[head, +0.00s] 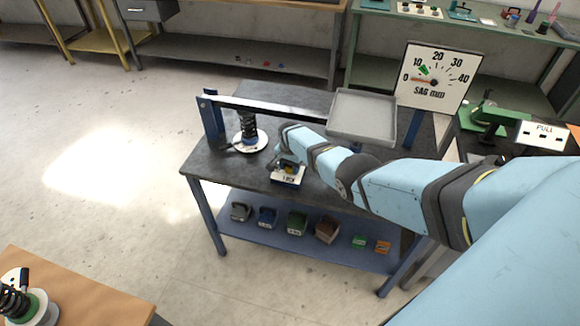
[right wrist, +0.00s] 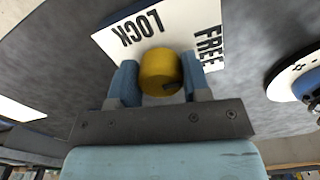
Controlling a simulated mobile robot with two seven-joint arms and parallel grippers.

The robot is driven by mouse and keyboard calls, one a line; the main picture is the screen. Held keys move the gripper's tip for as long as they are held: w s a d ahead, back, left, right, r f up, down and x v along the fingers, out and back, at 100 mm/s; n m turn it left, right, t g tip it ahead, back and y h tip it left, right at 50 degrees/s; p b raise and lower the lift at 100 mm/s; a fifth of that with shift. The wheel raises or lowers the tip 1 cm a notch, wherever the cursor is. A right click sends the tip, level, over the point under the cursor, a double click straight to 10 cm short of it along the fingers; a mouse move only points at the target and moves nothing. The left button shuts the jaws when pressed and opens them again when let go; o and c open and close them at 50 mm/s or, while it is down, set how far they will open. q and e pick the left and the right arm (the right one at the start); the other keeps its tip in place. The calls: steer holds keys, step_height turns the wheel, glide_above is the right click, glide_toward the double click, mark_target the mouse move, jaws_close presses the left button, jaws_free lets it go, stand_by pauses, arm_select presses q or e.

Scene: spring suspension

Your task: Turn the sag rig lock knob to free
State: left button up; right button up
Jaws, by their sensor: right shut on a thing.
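The yellow lock knob (right wrist: 160,72) sits on a white plate (right wrist: 112,42) printed LOCK and FREE. In the right wrist view LOCK is at the upper left and FREE at the upper right of the knob. My right gripper (right wrist: 158,78) has a blue finger on each side of the knob and is shut on it. A small dark mark shows on the knob's near side; I cannot tell which word the knob points to. In the head view the white plate (head: 287,180) is on the front of the rig's table, and my right gripper (head: 287,164) partly hides the knob. My left gripper is out of view.
The sag rig's beam (head: 270,106) runs above the table, with a black spring (head: 249,128) on a white disc at left. A grey tray (head: 362,113) and a sag dial (head: 437,76) stand at right. Several weights lie on the blue lower shelf (head: 332,247).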

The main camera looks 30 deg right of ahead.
steer(key=o, duration=0.9)
step_height(320, 180, up, 5)
steer(key=shift+f+p, duration=0.15)
steer(key=shift+p, duration=0.9)
step_height(320, 180, up, 9)
steer(key=shift+r, duration=0.15)
